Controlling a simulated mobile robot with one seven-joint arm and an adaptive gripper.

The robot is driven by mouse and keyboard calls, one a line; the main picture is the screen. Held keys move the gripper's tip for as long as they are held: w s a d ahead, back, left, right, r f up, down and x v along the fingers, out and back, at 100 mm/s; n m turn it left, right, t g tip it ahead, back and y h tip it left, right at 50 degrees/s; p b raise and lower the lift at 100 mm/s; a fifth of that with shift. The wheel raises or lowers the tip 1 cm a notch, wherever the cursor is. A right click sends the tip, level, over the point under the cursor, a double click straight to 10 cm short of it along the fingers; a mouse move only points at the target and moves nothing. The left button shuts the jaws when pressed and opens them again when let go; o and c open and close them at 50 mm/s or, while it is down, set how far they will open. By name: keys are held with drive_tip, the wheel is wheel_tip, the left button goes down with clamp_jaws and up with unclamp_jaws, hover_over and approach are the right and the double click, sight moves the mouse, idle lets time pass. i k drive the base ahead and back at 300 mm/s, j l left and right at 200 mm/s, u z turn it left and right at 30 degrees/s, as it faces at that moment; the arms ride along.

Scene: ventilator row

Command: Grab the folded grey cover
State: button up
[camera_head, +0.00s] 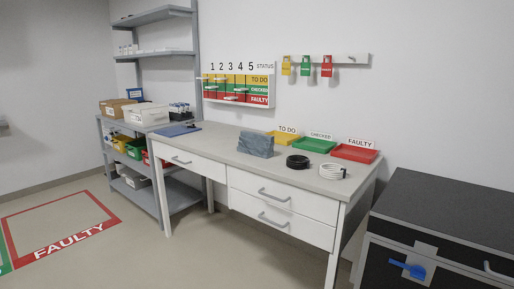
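My gripper is not in view, and nothing is seen touching the cover.
A white coil (332,171), a yellow tray (284,137), a green tray (314,145) and a red tray (355,153) share the bench. A black-topped cabinet (450,212) stands at right, shelving (150,180) at left. Floor in front is clear.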

sight(259, 146)
drive_tip(key=j+z, duration=0.25)
drive_tip(key=j, duration=0.3)
drive_tip(key=k+j+z, duration=0.15)
drive_tip(key=j+z, duration=0.15)
drive_tip(key=j, duration=0.3)
drive_tip(key=i+j+z, duration=0.15)
drive_tip(key=j, duration=0.2)
drive_tip(key=j+z, duration=0.2)
drive_tip(key=j, duration=0.2)
drive_tip(key=i+j+z, duration=0.15)
drive_tip(key=j, duration=0.25)
drive_tip(key=i+j+z, duration=0.4)
drive_tip(key=j, duration=0.25)
drive_tip(key=i+j+z, duration=0.2)
drive_tip(key=i+j, duration=0.3)
drive_tip(key=i, duration=0.25)
drive_tip(key=i+j+z, duration=0.15)
drive_tip(key=i+j, duration=0.15)
drive_tip(key=i, duration=0.25)
